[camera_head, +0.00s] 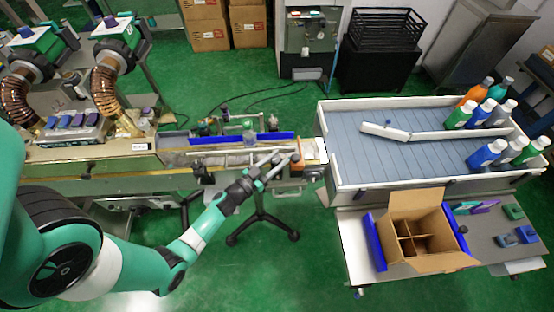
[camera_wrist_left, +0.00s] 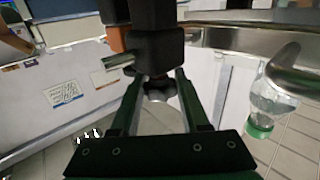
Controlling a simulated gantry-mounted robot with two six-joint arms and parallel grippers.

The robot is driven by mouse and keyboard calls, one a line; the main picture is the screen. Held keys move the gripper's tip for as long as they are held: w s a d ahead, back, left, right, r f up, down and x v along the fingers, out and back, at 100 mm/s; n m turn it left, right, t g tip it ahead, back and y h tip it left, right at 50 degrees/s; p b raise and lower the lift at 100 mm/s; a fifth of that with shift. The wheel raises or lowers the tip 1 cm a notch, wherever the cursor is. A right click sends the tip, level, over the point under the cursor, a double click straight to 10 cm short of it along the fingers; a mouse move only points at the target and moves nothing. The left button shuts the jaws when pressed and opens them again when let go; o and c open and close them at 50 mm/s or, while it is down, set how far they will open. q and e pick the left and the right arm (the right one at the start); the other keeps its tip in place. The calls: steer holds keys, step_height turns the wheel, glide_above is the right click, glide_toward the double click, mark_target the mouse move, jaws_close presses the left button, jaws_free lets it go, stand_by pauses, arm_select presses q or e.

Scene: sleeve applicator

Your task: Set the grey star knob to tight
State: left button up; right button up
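The grey star knob (camera_wrist_left: 159,89) shows in the left wrist view, under a black clamp block (camera_wrist_left: 155,48) with a metal rod sticking out to the left. My left gripper (camera_wrist_left: 158,82) points at it, with one finger on each side of the knob near the fingertips. The fingers stand apart, and I see no clear contact with the knob. In the head view my left gripper (camera_head: 281,156) reaches the right end of the conveyor (camera_head: 180,157), beside an orange part (camera_head: 298,152). I cannot make out the knob in the head view. My right gripper is not in view.
A clear bottle with a green cap (camera_wrist_left: 260,122) hangs at the right in the left wrist view, near a metal bar (camera_wrist_left: 296,80). A grey-blue tray (camera_head: 345,150) with several bottles stands right of the conveyor. An open carton (camera_head: 448,257) sits on the front table.

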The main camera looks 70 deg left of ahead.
arm_select(q)
jaws_close()
steer(key=shift+a+r+m+t+h+p, duration=0.1)
steer(key=shift+r+m+t+h+p, duration=0.2)
steer(key=shift+h+p, duration=0.35)
steer(key=shift+a+f+m+t+h+p, duration=0.1)
steer(key=shift+m+h+p, duration=0.35)
steer(key=shift+p, duration=0.25)
steer(key=shift+m+h+p, duration=0.3)
steer(key=shift+m+h, duration=0.35)
steer(key=shift+h, duration=0.35)
steer(key=shift+d+f+m+t+h, duration=0.15)
steer(key=shift+m+h, duration=0.15)
steer(key=shift+h, duration=0.25)
steer(key=shift+a+f+m+t+h, duration=0.15)
steer(key=shift+m+h, duration=0.15)
steer(key=shift+h, duration=0.25)
steer(key=shift+d+m+h+b, duration=0.2)
steer(key=shift+m+h+b, duration=0.7)
steer(key=shift+h, duration=0.6)
steer(key=shift+r, duration=0.1)
steer(key=o, duration=0.9)
jaws_free()
steer(key=shift+c, duration=0.2)
